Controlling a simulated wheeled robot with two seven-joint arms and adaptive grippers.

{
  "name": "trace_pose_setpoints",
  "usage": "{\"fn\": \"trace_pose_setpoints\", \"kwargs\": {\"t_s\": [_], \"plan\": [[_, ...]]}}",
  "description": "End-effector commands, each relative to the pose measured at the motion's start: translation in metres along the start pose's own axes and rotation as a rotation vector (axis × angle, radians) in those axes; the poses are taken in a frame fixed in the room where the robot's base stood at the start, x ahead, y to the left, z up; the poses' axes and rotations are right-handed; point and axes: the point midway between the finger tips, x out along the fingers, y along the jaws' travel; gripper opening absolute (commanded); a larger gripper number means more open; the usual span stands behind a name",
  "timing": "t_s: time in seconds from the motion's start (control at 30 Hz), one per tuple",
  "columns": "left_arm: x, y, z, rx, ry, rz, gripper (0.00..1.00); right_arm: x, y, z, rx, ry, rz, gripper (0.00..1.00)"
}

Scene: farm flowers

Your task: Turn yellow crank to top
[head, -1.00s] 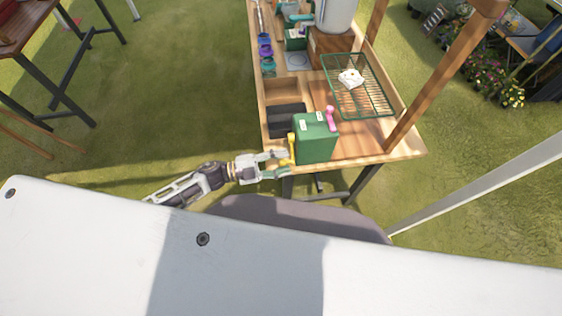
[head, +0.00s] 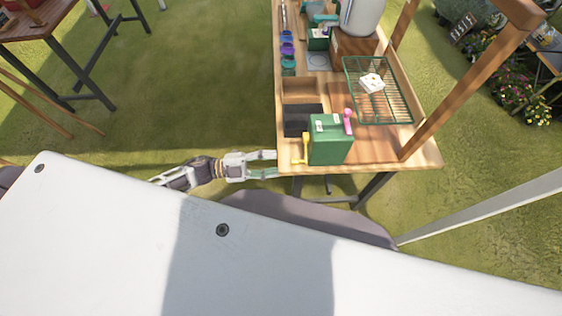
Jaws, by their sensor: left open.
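The yellow crank (head: 306,146) is on the left side of a green box (head: 331,148) at the near end of the wooden workbench. It looks roughly upright, with its lower end towards the bench top; its exact angle is too small to tell. A pink crank (head: 348,121) is on the box's right side. My left gripper (head: 276,164) is open and empty, just left of the yellow crank at the bench's near left corner, with a small gap between them. My right gripper is out of view.
A green wire rack (head: 379,90) with white cards (head: 372,83) is behind the box. A wooden post (head: 470,80) rises at the bench's right. Dark trays (head: 303,119) lie behind the yellow crank. Open grass is left of the bench.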

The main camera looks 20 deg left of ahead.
Motion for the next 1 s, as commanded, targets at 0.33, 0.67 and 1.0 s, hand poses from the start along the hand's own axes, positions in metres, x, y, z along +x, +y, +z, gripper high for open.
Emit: {"fn": "trace_pose_setpoints", "kwargs": {"t_s": [0.33, 0.67, 1.0], "plan": [[-0.038, 0.001, 0.000, -0.001, -0.002, 0.002, 0.42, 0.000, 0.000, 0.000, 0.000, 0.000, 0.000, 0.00], [-0.043, 0.001, 0.000, -0.001, -0.001, 0.001, 0.42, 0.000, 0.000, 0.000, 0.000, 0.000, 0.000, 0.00], [-0.040, -0.008, 0.002, 0.015, 0.003, -0.004, 0.13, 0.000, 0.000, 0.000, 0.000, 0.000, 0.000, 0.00]]}}
